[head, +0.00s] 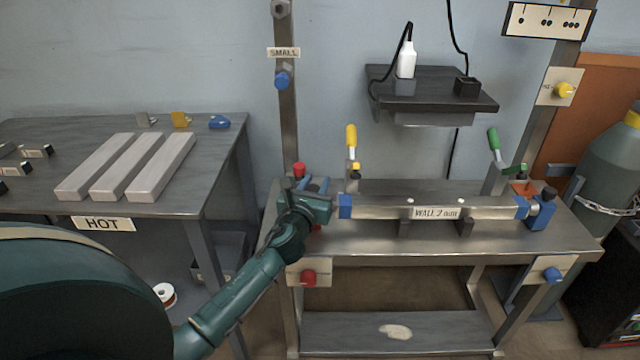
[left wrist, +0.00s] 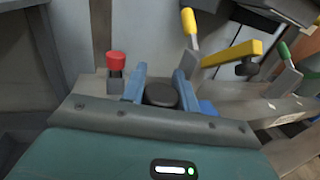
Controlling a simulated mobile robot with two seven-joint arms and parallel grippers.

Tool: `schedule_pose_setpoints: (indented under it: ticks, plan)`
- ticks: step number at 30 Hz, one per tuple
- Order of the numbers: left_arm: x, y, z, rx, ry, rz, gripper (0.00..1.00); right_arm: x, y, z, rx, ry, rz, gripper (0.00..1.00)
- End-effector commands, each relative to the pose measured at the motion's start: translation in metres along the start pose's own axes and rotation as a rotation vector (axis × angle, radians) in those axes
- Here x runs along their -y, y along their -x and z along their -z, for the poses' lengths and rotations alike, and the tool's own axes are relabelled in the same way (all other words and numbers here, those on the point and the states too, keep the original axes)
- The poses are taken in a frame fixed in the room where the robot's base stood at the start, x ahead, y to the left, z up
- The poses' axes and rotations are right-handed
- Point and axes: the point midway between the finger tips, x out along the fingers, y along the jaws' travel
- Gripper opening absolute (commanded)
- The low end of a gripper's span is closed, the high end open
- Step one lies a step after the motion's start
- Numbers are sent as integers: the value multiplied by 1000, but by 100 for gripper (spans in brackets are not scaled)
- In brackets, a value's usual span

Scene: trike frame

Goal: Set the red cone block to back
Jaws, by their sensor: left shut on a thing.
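My left gripper (head: 313,186) is at the left end of the workbench, beside the end of the metal tube. In the left wrist view its two blue fingers (left wrist: 160,78) stand on either side of a round black knob (left wrist: 160,94) and are shut on it. The red cone block (head: 317,228) is mostly hidden by the gripper; only a little red shows under it. The knob appears to belong to this block. A matching blue block (head: 540,212) with a black knob stands at the tube's right end. My right gripper is not in view.
A red-capped post (head: 299,169) stands just behind the gripper, also in the left wrist view (left wrist: 116,62). The tube (head: 380,207) lies along the bench. Yellow (head: 351,137) and green (head: 494,140) clamp handles stand up behind it. A table marked HOT (head: 60,208) is at left.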

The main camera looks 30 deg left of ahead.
Motion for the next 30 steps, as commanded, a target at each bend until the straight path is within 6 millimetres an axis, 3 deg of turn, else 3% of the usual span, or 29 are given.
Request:
schedule_pose_setpoints:
  ticks: [5, 14, 15, 22, 30]
  plan:
    - [-25, 7, 0, -4, -4, -2, 0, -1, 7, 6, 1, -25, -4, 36]
    - [-28, 7, 1, -4, -2, -7, 0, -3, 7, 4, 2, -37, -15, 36]
    - [-29, 7, 1, -4, -3, -7, 33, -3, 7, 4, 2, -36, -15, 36]
    - [-27, 7, 1, -3, -3, -4, 51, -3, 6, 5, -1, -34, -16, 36]
    - [-26, 9, 0, -3, -2, -1, 51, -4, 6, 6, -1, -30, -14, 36]
